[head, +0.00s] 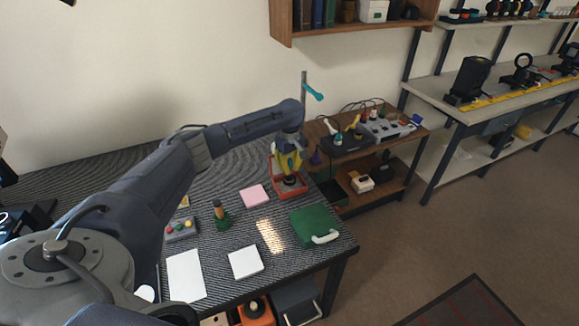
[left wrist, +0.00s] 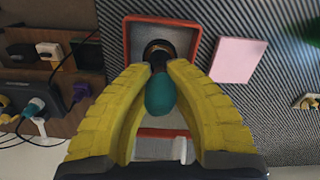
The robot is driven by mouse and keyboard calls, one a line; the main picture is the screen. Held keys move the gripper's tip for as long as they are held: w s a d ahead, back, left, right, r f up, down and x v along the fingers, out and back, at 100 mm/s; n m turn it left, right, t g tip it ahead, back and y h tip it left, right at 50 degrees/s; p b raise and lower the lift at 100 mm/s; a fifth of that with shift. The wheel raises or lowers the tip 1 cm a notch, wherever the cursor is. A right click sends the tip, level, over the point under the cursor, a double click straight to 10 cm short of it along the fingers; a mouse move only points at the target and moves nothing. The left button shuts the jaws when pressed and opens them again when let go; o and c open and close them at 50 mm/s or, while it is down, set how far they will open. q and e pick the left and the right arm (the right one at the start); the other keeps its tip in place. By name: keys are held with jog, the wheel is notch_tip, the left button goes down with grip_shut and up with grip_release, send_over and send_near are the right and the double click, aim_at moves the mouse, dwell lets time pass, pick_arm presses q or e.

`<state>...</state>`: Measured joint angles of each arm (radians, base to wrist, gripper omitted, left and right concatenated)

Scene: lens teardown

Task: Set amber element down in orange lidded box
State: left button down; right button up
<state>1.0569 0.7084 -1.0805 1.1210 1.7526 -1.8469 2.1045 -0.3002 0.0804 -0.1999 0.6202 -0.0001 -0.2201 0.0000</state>
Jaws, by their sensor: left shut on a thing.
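My left gripper (head: 289,172) is over the orange-red box (head: 291,195) near the far right edge of the table. In the left wrist view the yellow fingers (left wrist: 160,66) are closed in around the amber element (left wrist: 159,48), a dark round piece with a brownish tint. A teal knob-like part (left wrist: 160,96) shows between the fingers. The element appears within the box outline; I cannot tell whether it touches the bottom. The box rim (left wrist: 127,42) is open at the top, its grey inside showing. Its lower part is partly hidden by the fingers. My right gripper is not in view.
A pink pad (head: 254,196) lies left of the box. A green case (head: 314,226) with a white handle stands nearer. A wooden side table (head: 398,145) with devices adjoins the far right.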

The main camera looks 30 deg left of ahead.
aim_at(290, 159)
pick_arm(q)
jog(key=shift+s+f, duration=0.1)
jog(key=shift+f, duration=1.6)
dwell(2.0)
jog(key=shift+r, duration=5.1)
